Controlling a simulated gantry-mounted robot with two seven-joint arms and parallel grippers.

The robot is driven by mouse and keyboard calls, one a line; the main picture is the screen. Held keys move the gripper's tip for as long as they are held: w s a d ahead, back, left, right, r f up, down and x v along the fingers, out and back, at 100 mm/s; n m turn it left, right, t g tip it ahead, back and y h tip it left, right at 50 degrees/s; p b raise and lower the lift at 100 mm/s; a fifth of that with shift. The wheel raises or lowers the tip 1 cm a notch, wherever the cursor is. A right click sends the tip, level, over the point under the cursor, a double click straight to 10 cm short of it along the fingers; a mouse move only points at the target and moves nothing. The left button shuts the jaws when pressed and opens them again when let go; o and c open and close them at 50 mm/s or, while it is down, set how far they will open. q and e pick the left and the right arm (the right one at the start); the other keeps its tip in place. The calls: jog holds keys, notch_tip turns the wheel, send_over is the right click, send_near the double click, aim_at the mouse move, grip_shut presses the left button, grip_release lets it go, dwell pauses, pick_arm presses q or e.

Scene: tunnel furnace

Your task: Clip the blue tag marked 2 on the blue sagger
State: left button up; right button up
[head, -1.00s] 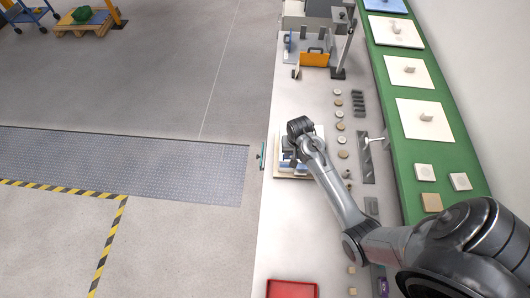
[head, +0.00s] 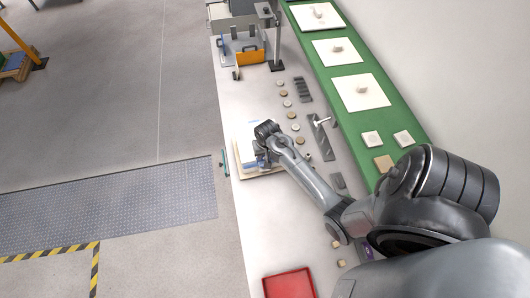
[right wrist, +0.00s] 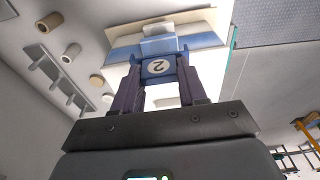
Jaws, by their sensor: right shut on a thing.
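My right gripper (right wrist: 158,82) is shut on the blue tag (right wrist: 158,67), which carries a white disc with a dark 2, seen upside down in the right wrist view. Just beyond it is the pale sagger (right wrist: 211,68) with a blue band, partly hidden by the tag and fingers. The tag is at or close to the sagger's edge; I cannot tell whether it touches. In the head view my right gripper (head: 261,160) is over the sagger's place, where a pale square base (head: 241,160) shows and the arm hides most detail. My left gripper is not in view.
A red tray (head: 289,285) stands at the bench's near end. Small round discs (head: 287,104) lie in a row right of the arm. A green strip (head: 352,112) with pale square plates runs along the right. An orange-fronted holder (head: 250,57) stands at the far end.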

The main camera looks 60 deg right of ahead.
dwell(0.4)
jog(key=shift+f+b, duration=0.35)
jog(key=shift+f, duration=0.6)
jog(key=shift+f, duration=0.2)
jog(key=shift+f+b, duration=0.5)
jog(key=shift+f, duration=0.35)
dwell(0.4)
jog(key=o, duration=1.1)
jog(key=shift+r, duration=0.1)
